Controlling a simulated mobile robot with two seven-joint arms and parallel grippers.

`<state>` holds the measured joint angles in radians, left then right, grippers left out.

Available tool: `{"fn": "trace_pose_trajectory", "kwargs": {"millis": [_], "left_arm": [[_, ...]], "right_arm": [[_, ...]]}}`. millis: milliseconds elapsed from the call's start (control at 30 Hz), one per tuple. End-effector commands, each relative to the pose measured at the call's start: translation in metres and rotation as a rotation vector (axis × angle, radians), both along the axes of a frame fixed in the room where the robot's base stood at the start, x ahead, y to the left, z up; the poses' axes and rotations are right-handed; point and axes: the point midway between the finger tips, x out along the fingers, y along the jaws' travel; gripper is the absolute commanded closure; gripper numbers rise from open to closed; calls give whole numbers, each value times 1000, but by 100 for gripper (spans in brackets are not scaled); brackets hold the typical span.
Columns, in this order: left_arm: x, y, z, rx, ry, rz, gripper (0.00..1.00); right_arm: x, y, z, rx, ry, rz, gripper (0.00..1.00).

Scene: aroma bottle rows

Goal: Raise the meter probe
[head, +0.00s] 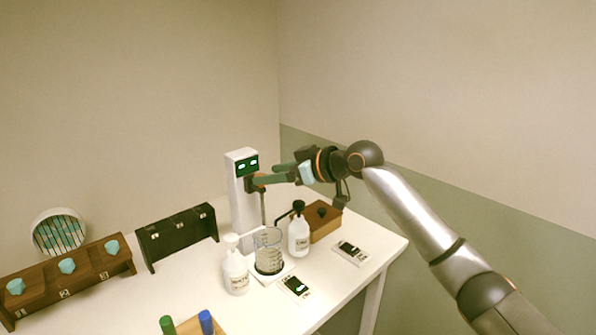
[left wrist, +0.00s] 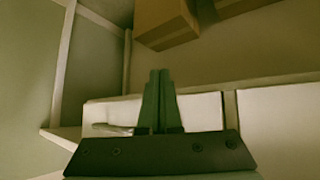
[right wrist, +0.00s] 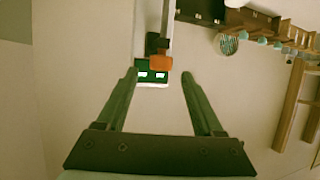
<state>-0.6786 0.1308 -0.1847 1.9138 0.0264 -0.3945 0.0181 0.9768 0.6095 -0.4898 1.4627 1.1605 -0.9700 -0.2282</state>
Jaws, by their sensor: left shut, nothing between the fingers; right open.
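The meter (head: 239,206) is a white column with a lit green display, standing at the back of the white table. Its display also shows in the right wrist view (right wrist: 152,85). An orange-ended part, seemingly the probe holder (right wrist: 161,62), sticks out from the column. A thin dark rod, seemingly the probe (head: 263,208), hangs above the glass beaker (head: 268,262). My right gripper (head: 267,174) is open beside the meter head. In the right wrist view its fingers (right wrist: 158,73) stand either side of the orange part, apart from it. My left gripper (left wrist: 160,72) is shut and empty, away from the meter.
White bottles (head: 236,274) (head: 298,238) flank the beaker. A brown box (head: 322,222) and small devices (head: 350,252) (head: 296,287) lie to the right. A dark rack (head: 176,236) and a wooden rack with teal stoppers (head: 70,282) stand left. Green and blue-capped items are in front.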

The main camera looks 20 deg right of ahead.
Motion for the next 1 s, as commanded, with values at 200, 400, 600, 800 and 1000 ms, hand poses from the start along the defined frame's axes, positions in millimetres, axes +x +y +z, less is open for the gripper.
{"fn": "trace_pose_trajectory", "kwargs": {"millis": [200, 400, 600, 800, 1000], "left_arm": [[0, 0, -12, 0, 1, 0, 100], [0, 0, -18, 0, 1, 0, 100], [0, 0, -20, 0, 1, 0, 100], [0, 0, -20, 1, 1, 1, 100], [0, 0, -19, 1, 0, 1, 100]], "right_arm": [[-38, -28, 17, -2, -2, -2, 31], [-64, -45, 31, 0, -1, -1, 31], [-75, -52, 38, 3, 0, 0, 31], [-76, -53, 39, 2, 0, 0, 31], [-76, -53, 39, 2, -1, 1, 31]]}}
